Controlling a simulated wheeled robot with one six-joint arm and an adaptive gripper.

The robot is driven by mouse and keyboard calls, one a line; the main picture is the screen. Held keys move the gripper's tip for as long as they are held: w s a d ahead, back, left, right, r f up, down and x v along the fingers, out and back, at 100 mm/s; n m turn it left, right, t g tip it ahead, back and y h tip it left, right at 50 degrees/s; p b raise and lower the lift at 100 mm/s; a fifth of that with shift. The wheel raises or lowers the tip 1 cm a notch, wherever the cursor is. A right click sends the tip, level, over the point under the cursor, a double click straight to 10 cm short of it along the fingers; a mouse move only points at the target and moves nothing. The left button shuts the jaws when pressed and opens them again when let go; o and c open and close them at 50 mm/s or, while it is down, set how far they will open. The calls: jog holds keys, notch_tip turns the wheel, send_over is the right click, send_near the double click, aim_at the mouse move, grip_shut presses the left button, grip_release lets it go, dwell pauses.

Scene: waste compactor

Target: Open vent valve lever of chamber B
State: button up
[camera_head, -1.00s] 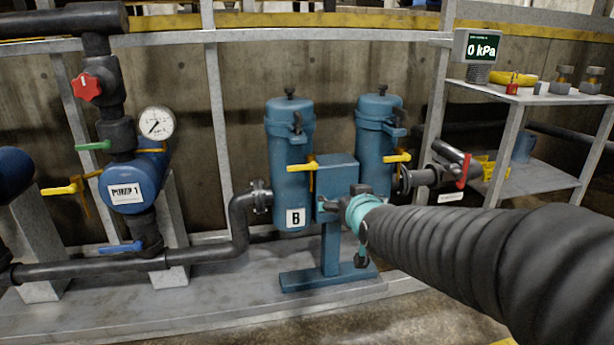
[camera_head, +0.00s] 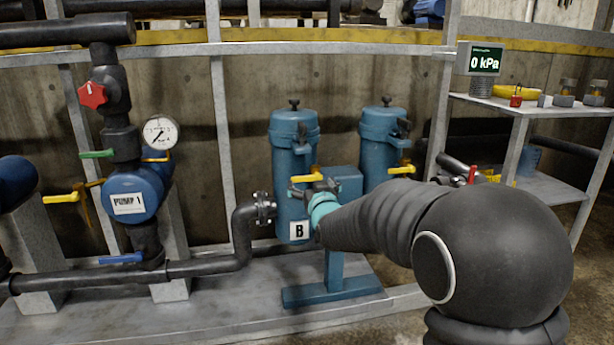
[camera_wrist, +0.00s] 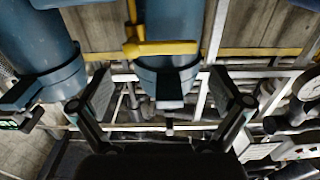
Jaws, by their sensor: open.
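Chamber B is the left blue cylinder (camera_head: 293,155) in the head view, with a white "B" label (camera_head: 299,230) low down. A yellow lever (camera_head: 305,178) sits on its front, and a black handle (camera_head: 303,131) near its cap. I cannot tell for sure which is the vent valve lever. My gripper (camera_head: 308,190) is just in front, largely hidden by its teal wrist. In the wrist view, which looks upside down, my open gripper (camera_wrist: 165,97) has a finger on each side. The cylinder's black handle (camera_wrist: 168,88) shows between them, and the yellow lever (camera_wrist: 160,47) lies beyond, apart from the fingers.
A second blue cylinder (camera_head: 383,140) with its own yellow lever stands to the right. The blue post box (camera_head: 345,182) is beside my wrist. Pump 1 (camera_head: 130,195) and its pipes are at left. A shelf (camera_head: 520,105) and a 0 kPa display (camera_head: 485,60) are at right.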

aim_at(307, 177)
jog(key=x, duration=0.5)
jog(key=shift+w+a, duration=0.1)
jog(key=shift+w, duration=0.2)
jog(key=c, duration=1.3)
jog(key=shift+c, duration=0.2)
